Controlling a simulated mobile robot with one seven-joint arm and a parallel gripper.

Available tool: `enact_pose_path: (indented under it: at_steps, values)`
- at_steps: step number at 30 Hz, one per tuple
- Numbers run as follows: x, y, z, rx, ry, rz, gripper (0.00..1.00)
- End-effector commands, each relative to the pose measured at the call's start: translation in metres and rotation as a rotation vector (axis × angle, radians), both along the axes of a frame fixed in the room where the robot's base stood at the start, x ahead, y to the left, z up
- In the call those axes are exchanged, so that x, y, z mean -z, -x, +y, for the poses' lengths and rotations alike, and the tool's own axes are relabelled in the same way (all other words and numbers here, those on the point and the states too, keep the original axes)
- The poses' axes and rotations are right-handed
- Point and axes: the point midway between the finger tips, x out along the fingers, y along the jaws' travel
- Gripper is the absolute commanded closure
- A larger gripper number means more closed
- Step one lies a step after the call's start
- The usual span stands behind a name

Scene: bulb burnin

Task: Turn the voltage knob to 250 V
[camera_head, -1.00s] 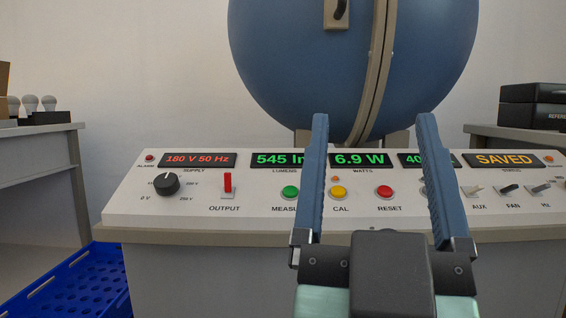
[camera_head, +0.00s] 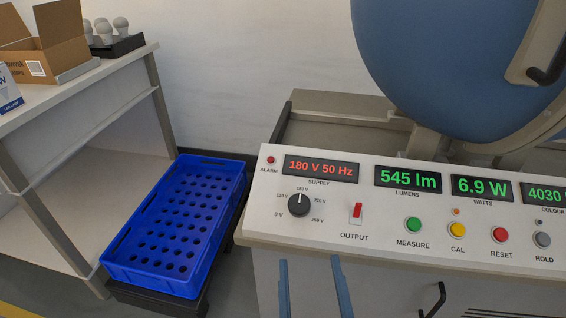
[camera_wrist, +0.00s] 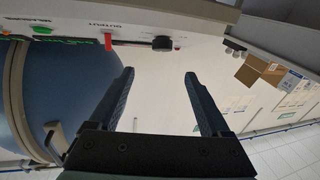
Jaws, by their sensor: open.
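The black voltage knob (camera_head: 298,204) sits at the left of the white control panel, among marks from 0 V to 250 V. Its white pointer line points roughly up, near the 180 V mark. The supply display (camera_head: 320,168) above it reads 180 V 50 Hz. My gripper (camera_head: 312,268) is open and empty, its two blue fingers showing in front of the cabinet below the knob. In the wrist view, the knob (camera_wrist: 163,43) appears upside down beyond the open fingertips of my gripper (camera_wrist: 158,73), apart from them and roughly between them.
The red output switch (camera_head: 357,212) is close to the knob's right, then the green measure button (camera_head: 413,225). A blue crate (camera_head: 180,225) stands left of the panel. A black cabinet handle (camera_head: 434,300) sticks out below. A large blue sphere (camera_head: 440,70) rises behind.

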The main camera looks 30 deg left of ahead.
Motion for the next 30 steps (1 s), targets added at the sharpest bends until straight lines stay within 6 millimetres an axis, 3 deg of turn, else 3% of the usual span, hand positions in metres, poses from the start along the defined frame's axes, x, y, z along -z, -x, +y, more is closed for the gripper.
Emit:
enact_pose_path:
  at_steps: [6, 11, 30]
  values:
    - [-0.001, 0.006, -0.009, -0.011, 0.035, 0.028, 0.19]
    - [-0.001, -0.002, -0.004, -0.010, 0.035, 0.027, 0.19]
    - [-0.001, -0.081, 0.043, -0.010, 0.032, 0.026, 0.19]
